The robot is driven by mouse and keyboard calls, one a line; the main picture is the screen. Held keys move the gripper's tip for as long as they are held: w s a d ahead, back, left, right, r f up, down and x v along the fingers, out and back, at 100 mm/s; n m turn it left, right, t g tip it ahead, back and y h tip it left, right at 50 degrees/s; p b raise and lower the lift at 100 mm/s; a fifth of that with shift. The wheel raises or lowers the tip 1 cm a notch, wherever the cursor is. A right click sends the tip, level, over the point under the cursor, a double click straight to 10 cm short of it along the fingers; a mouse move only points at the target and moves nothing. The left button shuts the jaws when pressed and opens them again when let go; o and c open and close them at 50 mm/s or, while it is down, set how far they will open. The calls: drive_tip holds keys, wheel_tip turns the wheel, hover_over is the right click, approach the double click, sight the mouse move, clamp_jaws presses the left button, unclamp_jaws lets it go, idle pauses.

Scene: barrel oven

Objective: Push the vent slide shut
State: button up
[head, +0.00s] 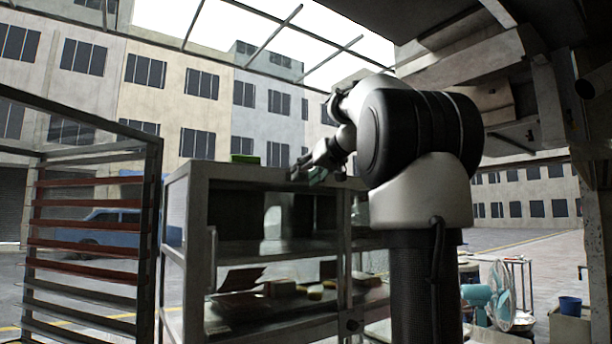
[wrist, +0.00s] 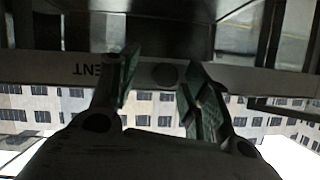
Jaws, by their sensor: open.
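In the wrist view, which is upside down, a grey bar (wrist: 60,70) crosses the picture with lettering that reads in part "ENT". My gripper (wrist: 158,72) is open and empty, one finger on each side of the knob in the picture. Contact with the bar cannot be told. In the head view my gripper (head: 318,173) is small, near the top of a grey metal rack (head: 265,173). No vent slide can be made out there.
The rack's shelves hold trays and small yellowish items (head: 315,292). A green object (head: 245,158) is on its top. A slatted rack (head: 90,240) stands at left. A teal fan (head: 490,292) and a blue bucket (head: 570,305) are at right. Open paving lies beyond.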

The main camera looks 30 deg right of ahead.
drive_tip(key=shift+s, duration=0.1)
drive_tip(key=v, duration=1.2)
